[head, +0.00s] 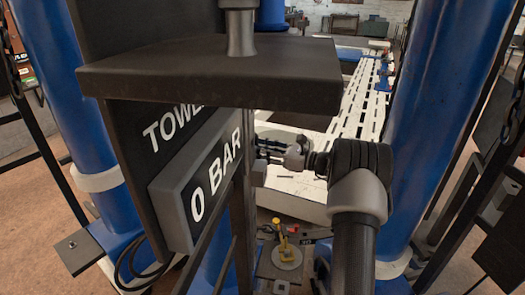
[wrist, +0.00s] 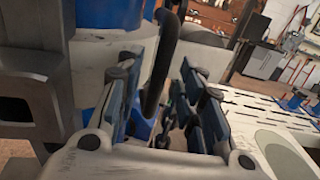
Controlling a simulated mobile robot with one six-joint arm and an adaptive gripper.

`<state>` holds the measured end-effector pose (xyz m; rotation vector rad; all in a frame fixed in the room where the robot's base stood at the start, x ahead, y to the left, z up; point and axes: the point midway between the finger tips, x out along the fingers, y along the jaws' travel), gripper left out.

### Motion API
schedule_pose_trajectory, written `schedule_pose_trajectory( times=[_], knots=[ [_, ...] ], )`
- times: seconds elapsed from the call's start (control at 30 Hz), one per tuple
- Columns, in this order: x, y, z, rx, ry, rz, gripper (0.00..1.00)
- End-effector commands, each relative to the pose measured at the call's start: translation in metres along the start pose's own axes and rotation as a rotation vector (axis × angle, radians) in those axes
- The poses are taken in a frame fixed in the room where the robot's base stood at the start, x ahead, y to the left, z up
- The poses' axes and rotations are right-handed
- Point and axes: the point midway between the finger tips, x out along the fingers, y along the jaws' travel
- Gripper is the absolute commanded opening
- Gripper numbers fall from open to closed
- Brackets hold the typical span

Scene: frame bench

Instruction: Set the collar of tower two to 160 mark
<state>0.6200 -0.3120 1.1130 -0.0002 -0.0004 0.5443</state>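In the head view, a blue tower (head: 60,75) with a pale collar (head: 98,178) stands at left, and another blue tower (head: 425,110) at right. A sign reading "TOWE…" (head: 172,122) is cut off by a shelf, so no tower number shows. No 160 mark is legible. My gripper (head: 277,150) is beside the sign's right edge, partly hidden. In the wrist view its fingers (wrist: 160,78) are apart, with a dark curved bar (wrist: 163,65) showing between or beyond them; contact cannot be told. A blue cylinder (wrist: 110,12) with a pale band below is behind the left finger.
A grey display (head: 200,185) reads "0 BAR", under a dark shelf (head: 215,75) close to my arm. A white slotted bench (head: 360,110) runs back between the towers. A yellow fitting (head: 284,245) stands low below my gripper. Dark frame posts and chains flank both sides.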

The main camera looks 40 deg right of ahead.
Motion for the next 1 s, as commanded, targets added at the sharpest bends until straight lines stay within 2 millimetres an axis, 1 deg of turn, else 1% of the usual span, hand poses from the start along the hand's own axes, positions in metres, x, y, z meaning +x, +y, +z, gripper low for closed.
schedule_pose_trajectory(
  times=[0.07,0.57,1.0],
  knots=[
    [-0.0001,0.0,0.0001,0.0,0.0,0.0,0.33],
    [-0.0004,0.0001,-0.0002,0.0,0.0,0.0,0.0],
    [-0.0004,0.0002,-0.0004,0.001,0.0,0.001,0.0]
  ],
)
